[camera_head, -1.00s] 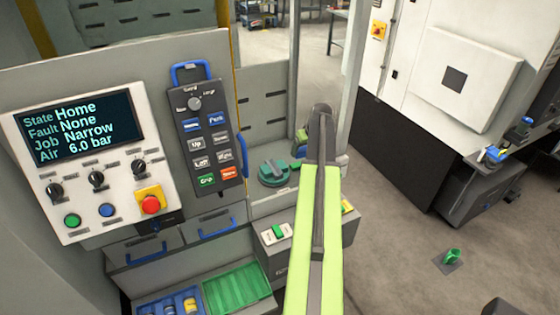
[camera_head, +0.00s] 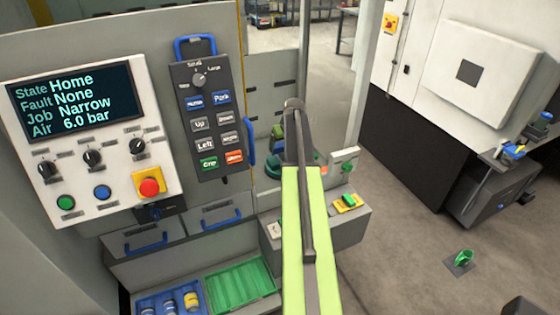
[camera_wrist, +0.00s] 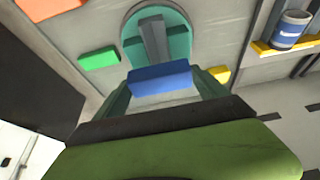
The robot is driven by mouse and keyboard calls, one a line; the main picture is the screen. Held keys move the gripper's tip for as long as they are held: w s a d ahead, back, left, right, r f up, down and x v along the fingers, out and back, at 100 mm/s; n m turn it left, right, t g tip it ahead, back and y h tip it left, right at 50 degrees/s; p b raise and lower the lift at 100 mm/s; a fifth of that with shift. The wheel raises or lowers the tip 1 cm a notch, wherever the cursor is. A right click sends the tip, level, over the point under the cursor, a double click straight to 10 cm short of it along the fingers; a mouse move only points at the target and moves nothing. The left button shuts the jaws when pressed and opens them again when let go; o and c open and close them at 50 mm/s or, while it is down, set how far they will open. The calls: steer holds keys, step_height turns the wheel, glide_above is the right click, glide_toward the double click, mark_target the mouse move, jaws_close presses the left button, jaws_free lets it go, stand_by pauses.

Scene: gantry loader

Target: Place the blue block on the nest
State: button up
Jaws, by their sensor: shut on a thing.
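In the wrist view my gripper (camera_wrist: 162,80) has its two green fingers shut on the blue block (camera_wrist: 158,77), which lies crosswise between them. Just beyond the block is a round teal fixture (camera_wrist: 132,50) with a grey bar across it. It may be the nest, but I cannot tell for sure. The block appears apart from it, though the gap is hard to judge.
In the wrist view, a green block (camera_wrist: 98,57) and a yellow block (camera_wrist: 219,73) flank the fixture. A blue cup (camera_wrist: 290,28) stands upper right. In the head view, a control panel (camera_head: 90,190) stands left, a green tray (camera_head: 242,287) is below, and open floor (camera_head: 405,230) lies right.

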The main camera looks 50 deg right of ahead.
mark_target(282, 151)
steer(key=shift+w+a+f, duration=0.15)
steer(key=shift+w+f, duration=0.05)
steer(key=shift+w, duration=0.15)
step_height(282, 151, down, 4)
steer(key=b, duration=0.4)
steer(key=shift+f, duration=0.25)
steer(key=shift+r, duration=0.25)
steer(key=shift+f, duration=0.15)
steer(key=o, duration=1.5)
steer(key=shift+c, duration=0.2)
steer(key=shift+s+r+p, duration=0.15)
steer(key=shift+r+p, duration=0.3)
steer(key=shift+r, duration=0.1)
steer(key=p+v, duration=1)
steer(key=v, duration=0.1)
